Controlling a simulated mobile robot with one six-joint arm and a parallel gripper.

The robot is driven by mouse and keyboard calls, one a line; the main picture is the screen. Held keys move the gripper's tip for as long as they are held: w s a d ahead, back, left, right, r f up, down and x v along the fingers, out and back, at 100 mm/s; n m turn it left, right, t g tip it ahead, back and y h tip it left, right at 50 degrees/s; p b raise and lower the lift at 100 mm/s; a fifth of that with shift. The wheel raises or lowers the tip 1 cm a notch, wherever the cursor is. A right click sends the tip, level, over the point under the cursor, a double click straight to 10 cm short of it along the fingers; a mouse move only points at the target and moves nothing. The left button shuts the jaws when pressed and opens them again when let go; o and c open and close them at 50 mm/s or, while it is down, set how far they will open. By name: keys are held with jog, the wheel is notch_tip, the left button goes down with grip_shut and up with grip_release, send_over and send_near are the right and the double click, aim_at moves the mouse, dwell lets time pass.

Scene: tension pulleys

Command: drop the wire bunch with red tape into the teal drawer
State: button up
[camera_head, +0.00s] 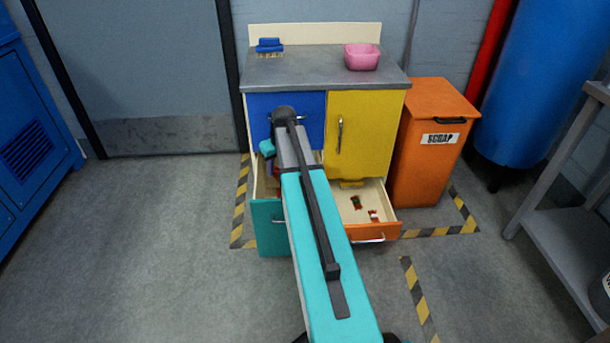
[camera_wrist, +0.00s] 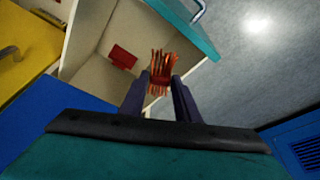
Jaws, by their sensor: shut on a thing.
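My gripper (camera_wrist: 160,88) is shut on a bunch of orange-red wires (camera_wrist: 161,62) with a red tape band around it. In the wrist view the bunch shows in front of the open teal drawer's pale inside, near its teal front (camera_wrist: 188,22). The exact height of the bunch over the drawer is hard to tell. In the head view the teal drawer (camera_head: 268,232) is pulled out at the cabinet's lower left, and my arm hides much of its inside and most of my gripper. A red block-like thing (camera_wrist: 122,57) lies inside the drawer.
An orange drawer (camera_head: 372,232) stands open to the right, with a few small things inside. Above are a blue door (camera_head: 312,108) and a yellow door (camera_head: 358,140). A pink bowl (camera_head: 362,57) and blue brush (camera_head: 269,46) sit on top. An orange scrap bin (camera_head: 425,165) stands right.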

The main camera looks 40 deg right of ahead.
jog(key=w+a+r+n+b, duration=0.15)
jog(key=w+a, duration=0.25)
jog(key=a, duration=0.6)
jog(key=w+a+r+n+b, duration=0.1)
jog(key=w+a+r+b, duration=0.2)
jog(key=a, duration=0.7)
jog(key=s+a+r+b, duration=0.1)
jog(key=a+r, duration=0.1)
jog(key=a, duration=0.5)
jog(key=a+r+m+b, duration=0.1)
jog(key=a+r, duration=0.1)
jog(key=a, duration=0.5)
jog(key=shift+s+r, duration=0.25)
jog(key=shift+s, duration=0.1)
jog(key=shift+a, duration=0.1)
